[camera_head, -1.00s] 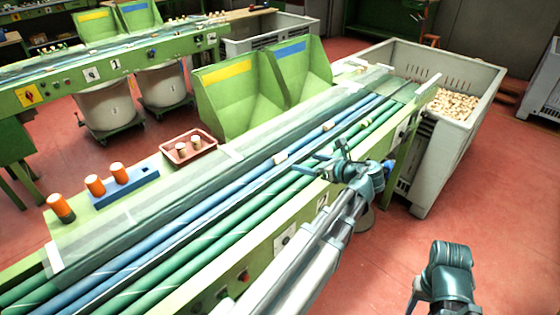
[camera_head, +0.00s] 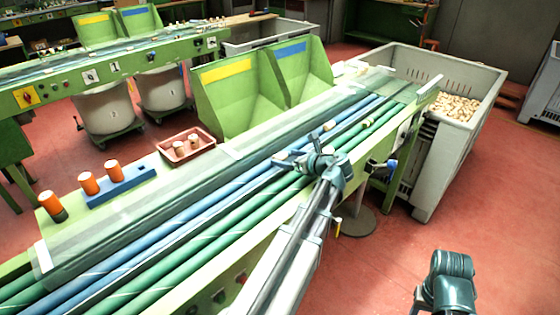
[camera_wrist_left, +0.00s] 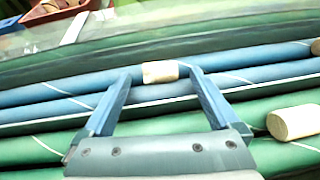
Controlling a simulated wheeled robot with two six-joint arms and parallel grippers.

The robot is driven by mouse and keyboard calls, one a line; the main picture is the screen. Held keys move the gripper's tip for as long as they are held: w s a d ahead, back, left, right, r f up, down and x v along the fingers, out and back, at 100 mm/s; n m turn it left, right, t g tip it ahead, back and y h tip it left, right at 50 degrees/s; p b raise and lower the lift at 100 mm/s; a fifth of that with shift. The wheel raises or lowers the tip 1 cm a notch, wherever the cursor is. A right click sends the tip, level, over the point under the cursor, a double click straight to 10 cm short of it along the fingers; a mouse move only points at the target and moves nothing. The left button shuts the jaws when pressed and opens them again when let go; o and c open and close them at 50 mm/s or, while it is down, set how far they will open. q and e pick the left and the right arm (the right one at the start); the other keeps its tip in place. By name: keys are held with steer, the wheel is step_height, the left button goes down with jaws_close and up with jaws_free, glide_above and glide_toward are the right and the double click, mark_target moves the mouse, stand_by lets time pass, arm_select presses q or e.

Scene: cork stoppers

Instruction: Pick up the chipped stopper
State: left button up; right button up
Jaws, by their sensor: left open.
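My left gripper (camera_head: 296,154) is over the roller conveyor (camera_head: 150,255). In the left wrist view its two blue fingers (camera_wrist_left: 160,72) are apart. A pale cork stopper (camera_wrist_left: 160,74) lies on a blue roller, between the fingertips in that picture; contact cannot be told. A second stopper (camera_wrist_left: 292,122) lies on the green rollers to the right. A third (camera_wrist_left: 316,46) is cut off at the right edge. The head view shows stoppers on the blue (camera_head: 328,126) and green (camera_head: 367,122) rollers. I cannot make out a chip on any. My right arm is at the lower right, its fingers not visible.
Green bins (camera_head: 240,105) stand behind. A grey crate (camera_head: 425,170) of corks is at the right end.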

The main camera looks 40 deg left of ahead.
arm_select(q)
steer(key=shift+x, duration=1.1)
steer(key=c, duration=1.4)
arm_select(e)
steer(key=shift+f, duration=0.45)
arm_select(q)
steer(key=shift+r, duration=0.1)
arm_select(e)
steer(key=shift+r, duration=0.1)
